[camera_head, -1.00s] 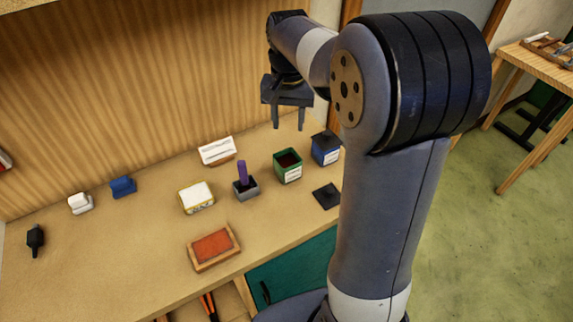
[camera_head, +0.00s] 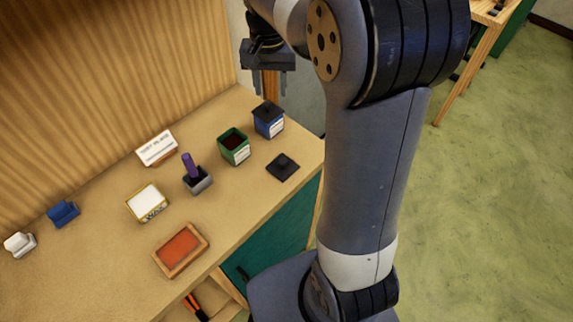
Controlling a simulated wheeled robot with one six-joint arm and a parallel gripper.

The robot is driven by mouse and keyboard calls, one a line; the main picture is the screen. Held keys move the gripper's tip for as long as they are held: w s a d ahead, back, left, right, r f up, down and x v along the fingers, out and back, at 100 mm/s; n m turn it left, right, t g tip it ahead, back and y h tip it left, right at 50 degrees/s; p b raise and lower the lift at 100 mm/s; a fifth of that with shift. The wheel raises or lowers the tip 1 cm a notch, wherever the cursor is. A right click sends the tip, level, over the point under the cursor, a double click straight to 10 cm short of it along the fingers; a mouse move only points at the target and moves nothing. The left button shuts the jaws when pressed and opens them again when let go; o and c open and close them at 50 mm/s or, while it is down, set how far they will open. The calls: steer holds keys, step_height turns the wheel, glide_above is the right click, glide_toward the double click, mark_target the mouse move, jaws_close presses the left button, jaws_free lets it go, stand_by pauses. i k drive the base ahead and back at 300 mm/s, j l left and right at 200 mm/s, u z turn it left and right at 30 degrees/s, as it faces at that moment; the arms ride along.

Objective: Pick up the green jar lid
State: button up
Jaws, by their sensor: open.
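A dark square lid (camera_head: 283,167) with a small knob lies flat on the bench near its right front edge. Beside it to the left stands an open green jar (camera_head: 234,147) with a white label and dark contents. No lid in view is green; this dark one lies loose by the uncovered green jar. My gripper (camera_head: 270,91) is open and empty, its fingers pointing down. In the picture it is above the lid and the jars, near the far right corner of the bench. Its height above the bench is hard to tell.
A blue jar (camera_head: 268,121) with a dark lid on stands behind the loose lid. A purple stick in a grey holder (camera_head: 197,180), a white sign (camera_head: 156,149), a yellow-white box (camera_head: 147,202) and a red pad in a wooden frame (camera_head: 181,250) sit to the left.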

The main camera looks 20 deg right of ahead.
mark_target(282, 167)
steer(key=i+l+u, duration=0.1)
steer(key=l+u, duration=0.4)
steer(key=l, duration=0.3)
steer(key=l+u, duration=0.5)
steer(key=l, duration=0.25)
